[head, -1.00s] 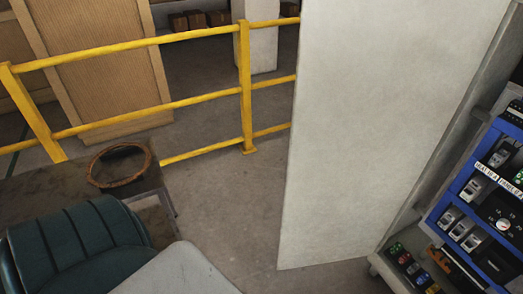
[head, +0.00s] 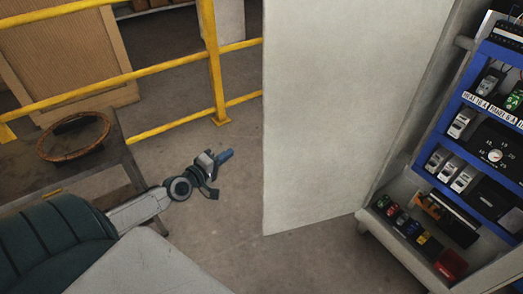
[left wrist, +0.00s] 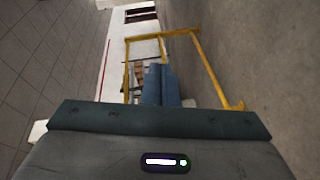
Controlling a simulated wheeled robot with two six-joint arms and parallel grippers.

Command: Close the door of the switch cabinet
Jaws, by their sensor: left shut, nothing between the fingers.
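The switch cabinet (head: 440,243) stands at the right in the head view, with blue-framed panels, switches and a dial inside. Its pale grey door (head: 330,120) stands wide open, reaching left from the cabinet into the middle of the view. My left gripper (head: 226,156) is to the left of the door's free edge, apart from it, with its blue fingers shut and empty. The blue fingers (left wrist: 163,85) also show in the left wrist view, pointing towards the yellow railing. My right gripper is in neither view.
A yellow railing (head: 214,65) stands behind my left gripper. A table with a round brown-rimmed bowl (head: 72,138) is at the left. Bare floor (head: 205,240) lies between my left arm and the door.

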